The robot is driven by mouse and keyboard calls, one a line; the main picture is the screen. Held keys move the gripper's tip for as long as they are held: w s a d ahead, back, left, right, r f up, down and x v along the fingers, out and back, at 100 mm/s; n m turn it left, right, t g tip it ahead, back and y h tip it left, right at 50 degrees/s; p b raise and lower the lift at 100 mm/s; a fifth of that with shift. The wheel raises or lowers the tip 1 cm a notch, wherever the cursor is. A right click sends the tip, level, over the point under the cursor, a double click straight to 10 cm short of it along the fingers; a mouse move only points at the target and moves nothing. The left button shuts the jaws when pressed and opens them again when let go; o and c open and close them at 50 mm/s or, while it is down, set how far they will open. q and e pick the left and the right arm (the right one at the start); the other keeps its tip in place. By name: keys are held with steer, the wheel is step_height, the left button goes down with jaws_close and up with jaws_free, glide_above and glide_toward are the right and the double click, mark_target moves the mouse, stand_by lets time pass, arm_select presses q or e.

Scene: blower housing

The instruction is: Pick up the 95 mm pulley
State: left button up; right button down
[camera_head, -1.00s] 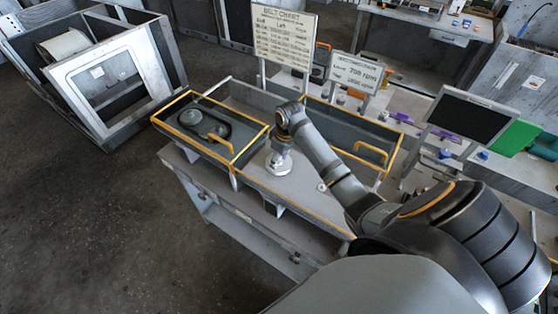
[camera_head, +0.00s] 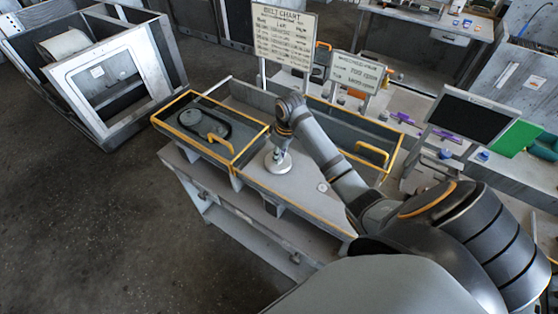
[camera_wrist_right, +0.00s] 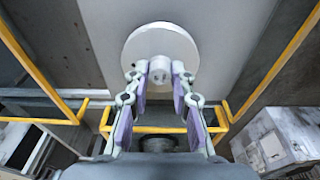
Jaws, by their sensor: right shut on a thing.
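The pulley is a pale round disc with a raised hub (camera_head: 279,162), on or just above the grey bench top between the two yellow-edged bays. My right gripper (camera_head: 283,144) points down onto it. In the right wrist view the disc (camera_wrist_right: 160,38) lies beyond the fingertips, and the gripper (camera_wrist_right: 160,74) is shut on its hub, with a finger on each side. The pulley's size marking cannot be read. Whether it touches the bench is not clear. My left gripper is not in view.
The left yellow-edged tray (camera_head: 234,167) holds a dark belt and a grey round part (camera_head: 190,117). Another yellow-railed bay (camera_head: 400,141) lies to the right. A belt chart sign (camera_head: 284,36) and a smaller sign (camera_head: 356,71) stand behind. A dark screen (camera_head: 470,116) stands at right.

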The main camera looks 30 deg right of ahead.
steer(key=shift+w+r, duration=0.2)
steer(key=shift+r, duration=0.1)
steer(key=shift+r, duration=0.1)
steer(key=shift+w+r, duration=0.1)
steer(key=shift+r, duration=2.35)
